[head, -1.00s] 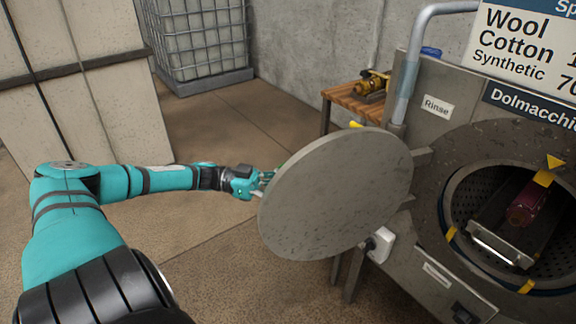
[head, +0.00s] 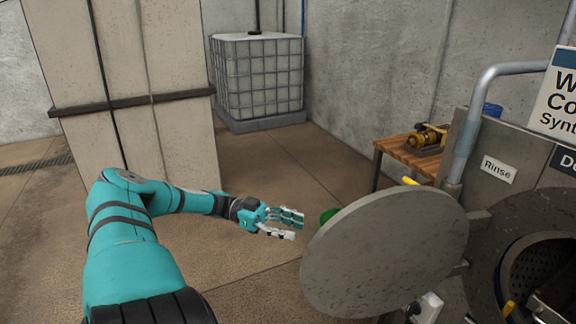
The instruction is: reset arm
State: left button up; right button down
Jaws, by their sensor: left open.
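My left arm comes in from the left in the head view. Its teal and grey gripper (head: 284,222) is open and empty, with the fingers pointing right. It is in the air to the left of the round grey door (head: 385,252), apart from it. The door stands swung open from the machine's round opening (head: 540,270) at the right edge. My right gripper is not in view.
A grey machine with a "Rinse" label (head: 498,170) and a bent metal pipe (head: 478,105) is at right. A wooden table (head: 405,154) holds a yellow tool (head: 428,137). A caged white tank (head: 258,78) and a beige pillar (head: 140,60) stand behind. Floor between is clear.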

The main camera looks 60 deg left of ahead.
pick_arm(q)
jog(key=shift+s+a, duration=0.2)
dwell(0.5)
jog(key=a+f+n+t+y, duration=0.3)
jog(key=f+n+t+y, duration=0.45)
jog(key=f, duration=1.25)
jog(key=s+d+f+n+g+y+p, duration=0.1)
jog(key=s+f+g+y, duration=0.2)
jog(key=f, duration=0.6)
jog(key=s+d+f+g+y, duration=0.2)
jog(key=s+f+y, duration=0.15)
jog(key=f, duration=0.55)
jog(key=s+d+f+n+g+y, duration=0.15)
jog(key=s+d+f+g, duration=0.35)
jog(key=s+d+f, duration=0.65)
jog(key=s+d+f+g, duration=0.3)
jog(key=s+d, duration=0.3)
jog(key=d, duration=0.2)
jog(key=s+d+f+g+p, duration=0.1)
jog(key=s+d+f+g, duration=0.2)
jog(key=s+d+f, duration=0.2)
jog(key=s+d, duration=0.2)
jog(key=d, duration=0.1)
jog(key=shift+d+f+m, duration=0.2)
jog(key=shift+f+m, duration=0.15)
jog(key=shift+m, duration=0.05)
